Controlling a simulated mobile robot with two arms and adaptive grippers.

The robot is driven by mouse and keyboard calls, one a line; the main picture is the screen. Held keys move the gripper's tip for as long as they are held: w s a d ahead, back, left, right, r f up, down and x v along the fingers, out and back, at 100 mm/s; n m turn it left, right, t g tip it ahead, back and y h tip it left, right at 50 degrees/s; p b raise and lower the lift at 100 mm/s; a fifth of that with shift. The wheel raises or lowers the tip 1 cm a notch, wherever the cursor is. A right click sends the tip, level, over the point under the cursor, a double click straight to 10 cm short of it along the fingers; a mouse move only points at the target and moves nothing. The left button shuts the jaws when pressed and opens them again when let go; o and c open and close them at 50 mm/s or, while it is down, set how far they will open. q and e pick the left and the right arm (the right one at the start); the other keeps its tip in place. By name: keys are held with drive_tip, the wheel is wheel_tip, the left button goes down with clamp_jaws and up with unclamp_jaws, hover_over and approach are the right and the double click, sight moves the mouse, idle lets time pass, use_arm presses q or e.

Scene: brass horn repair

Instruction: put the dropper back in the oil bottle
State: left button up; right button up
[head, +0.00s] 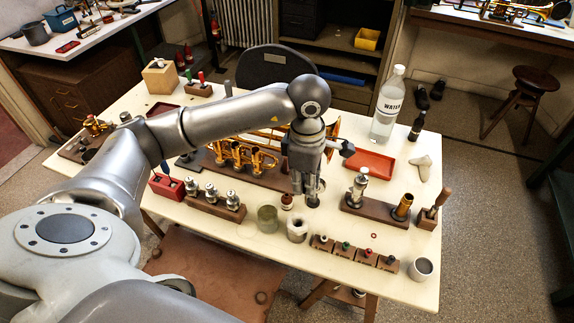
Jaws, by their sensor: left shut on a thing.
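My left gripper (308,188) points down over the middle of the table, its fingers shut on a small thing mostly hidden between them. A small dark round part shows at the fingertips; I cannot tell for sure that it is the dropper. Just left of the fingers is a small brown bottle (287,202), which may be the oil bottle. A taller dark bottle (416,126) stands at the back right, apart from the gripper. My right gripper is not in view.
A brass horn on a wooden stand (240,172) lies behind the gripper. A greenish jar (268,220) and a metal cup (297,230) stand in front. A clear water bottle (387,108), a red tray (371,165) and a valve block (375,212) are to the right.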

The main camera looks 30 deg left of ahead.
use_arm(q)
drive_tip(key=n, duration=0.2)
drive_tip(key=w+a+n, duration=0.1)
drive_tip(key=n, duration=0.1)
drive_tip(key=shift+f, duration=0.4)
drive_tip(key=w+a+f+n+b, duration=0.1)
drive_tip(key=w+a+f+n, duration=0.2)
drive_tip(key=n, duration=0.9)
drive_tip(key=w+a+f+n+b, duration=0.2)
drive_tip(key=a+f+n, duration=0.3)
drive_tip(key=n, duration=0.8)
drive_tip(key=shift+w+a+f+n+b, duration=0.3)
drive_tip(key=shift+w+a+f, duration=0.1)
drive_tip(key=shift+f, duration=0.6)
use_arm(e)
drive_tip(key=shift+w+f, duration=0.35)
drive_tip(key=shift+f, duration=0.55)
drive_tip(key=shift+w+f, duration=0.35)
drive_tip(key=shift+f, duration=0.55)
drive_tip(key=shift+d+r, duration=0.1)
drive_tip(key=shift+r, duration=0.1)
use_arm(q)
drive_tip(key=shift+f, duration=0.15)
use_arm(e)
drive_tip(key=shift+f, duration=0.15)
